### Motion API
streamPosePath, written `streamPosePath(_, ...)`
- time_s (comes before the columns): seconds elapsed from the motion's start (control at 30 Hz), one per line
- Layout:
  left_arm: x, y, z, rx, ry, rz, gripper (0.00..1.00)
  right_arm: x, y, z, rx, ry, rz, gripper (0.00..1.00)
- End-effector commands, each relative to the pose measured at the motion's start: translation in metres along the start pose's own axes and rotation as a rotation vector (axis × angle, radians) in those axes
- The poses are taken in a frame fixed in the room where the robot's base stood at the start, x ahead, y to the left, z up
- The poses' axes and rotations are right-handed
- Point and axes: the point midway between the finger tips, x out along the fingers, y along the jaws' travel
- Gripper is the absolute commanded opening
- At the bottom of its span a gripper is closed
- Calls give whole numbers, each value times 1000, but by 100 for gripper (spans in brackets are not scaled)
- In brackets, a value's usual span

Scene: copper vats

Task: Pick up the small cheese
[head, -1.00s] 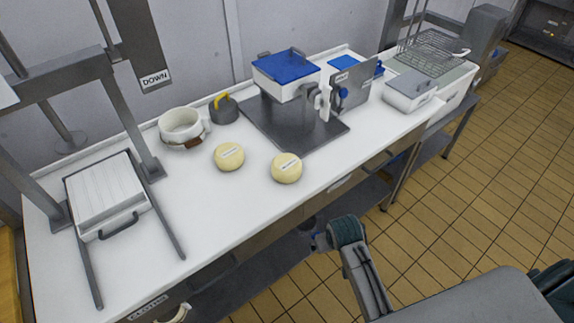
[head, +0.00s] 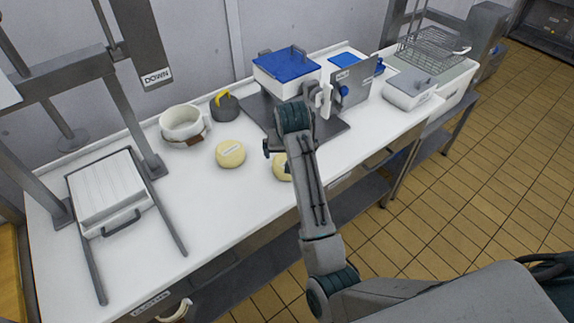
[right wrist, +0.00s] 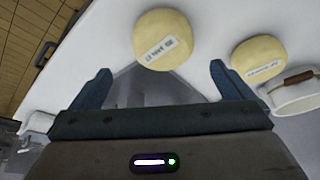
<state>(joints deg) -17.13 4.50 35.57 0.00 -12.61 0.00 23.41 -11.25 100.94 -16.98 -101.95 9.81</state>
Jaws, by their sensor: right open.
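Two pale yellow round cheeses with white labels lie on the white worktop. One cheese (head: 230,153) is fully visible near the white pot; it also shows in the right wrist view (right wrist: 258,58). The other cheese (head: 281,168) is partly hidden behind my right arm; it shows in the right wrist view (right wrist: 163,40), just beyond the fingertips. I cannot read the labels or tell which is the small one. My right gripper (right wrist: 160,69) is open and empty, above the worktop and apart from both cheeses. My left gripper is not in view.
A white pot (head: 181,125) and a dark weight with a yellow handle (head: 224,107) stand behind the cheeses. A dark steel plate (head: 330,131) with a blue-lidded box (head: 286,68) is at back right. A metal frame with a white lidded tray (head: 107,194) stands left.

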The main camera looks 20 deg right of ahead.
Motion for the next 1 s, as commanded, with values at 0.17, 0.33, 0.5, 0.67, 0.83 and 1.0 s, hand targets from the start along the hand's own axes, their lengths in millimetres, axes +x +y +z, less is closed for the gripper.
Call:
streamPosePath(0.17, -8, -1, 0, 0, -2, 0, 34, 27, 0, 0, 0, -6, 3, 100)
streamPosePath(0.33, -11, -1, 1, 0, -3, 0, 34, 47, 0, 0, -1, -3, 2, 100)
streamPosePath(0.5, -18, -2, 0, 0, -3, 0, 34, 58, -2, 0, 0, -3, 2, 100)
streamPosePath(0.67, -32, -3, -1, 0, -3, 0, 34, 80, -5, 3, -1, -6, 2, 100)
streamPosePath(0.83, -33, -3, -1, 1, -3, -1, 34, 100, -5, 3, 0, -2, 0, 100)
streamPosePath(1.0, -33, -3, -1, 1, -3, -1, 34, 103, -6, 4, 1, -1, 0, 100)
